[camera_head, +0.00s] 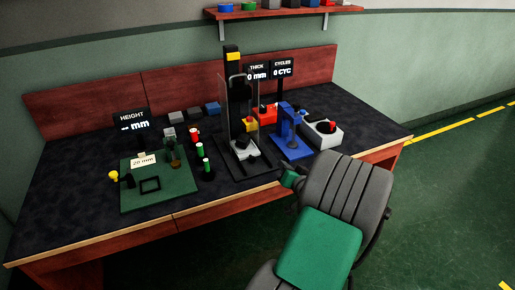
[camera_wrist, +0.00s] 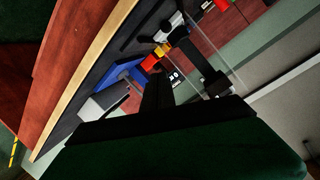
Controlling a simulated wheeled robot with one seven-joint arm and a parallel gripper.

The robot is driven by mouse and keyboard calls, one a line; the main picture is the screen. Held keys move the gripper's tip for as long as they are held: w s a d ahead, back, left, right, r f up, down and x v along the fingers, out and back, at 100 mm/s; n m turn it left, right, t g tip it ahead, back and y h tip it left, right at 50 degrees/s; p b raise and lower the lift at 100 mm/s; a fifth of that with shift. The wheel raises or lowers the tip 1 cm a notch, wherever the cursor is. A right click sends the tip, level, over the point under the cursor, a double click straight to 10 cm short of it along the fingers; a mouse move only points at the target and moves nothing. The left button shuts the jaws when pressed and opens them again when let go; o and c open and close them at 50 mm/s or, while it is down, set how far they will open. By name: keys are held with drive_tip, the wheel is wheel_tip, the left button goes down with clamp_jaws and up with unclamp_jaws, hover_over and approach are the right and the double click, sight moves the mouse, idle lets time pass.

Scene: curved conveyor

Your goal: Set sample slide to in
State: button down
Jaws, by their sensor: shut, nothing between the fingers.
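A tall black test stand (camera_head: 238,95) with clear side panels stands on the dark bench top. A light grey piece (camera_head: 246,147) lies low at its base, and I take it for the sample slide. Whether it is in or out is too small to tell. In the wrist view the same pale piece (camera_wrist: 170,27) seems to show at the top, between clear panels. My gripper (camera_wrist: 157,88) shows as a dark, shut shape, empty and apart from the stand. In the head view it is mostly hidden by my arm at the bench's front edge.
A blue press (camera_head: 290,135) and a grey box with a red knob (camera_head: 325,133) stand right of the test stand. A green plate with a height gauge (camera_head: 150,190) is at the left. A shelf (camera_head: 285,12) hangs above.

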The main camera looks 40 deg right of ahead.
drive_tip(key=a+f+m+y, duration=0.2)
drive_tip(key=a+f+m, duration=0.1)
drive_tip(key=m, duration=0.7)
approach(253, 156)
drive_tip(key=shift+g, duration=0.3)
drive_tip(key=w+f, duration=0.2)
drive_tip(key=w, duration=0.1)
drive_tip(key=w+f, duration=0.1)
drive_tip(key=shift+w+d, duration=0.2)
drive_tip(key=shift+d, duration=0.2)
drive_tip(key=shift+w+d, duration=0.15)
drive_tip(key=shift+w, duration=0.2)
drive_tip(key=b+x, duration=0.2)
drive_tip(key=x, duration=0.1)
drive_tip(key=shift+w+r, duration=0.2)
drive_tip(key=shift+r, duration=0.1)
drive_tip(key=shift+w+d+r, duration=0.15)
drive_tip(key=shift+w+r, duration=0.05)
drive_tip(key=shift+r, duration=0.15)
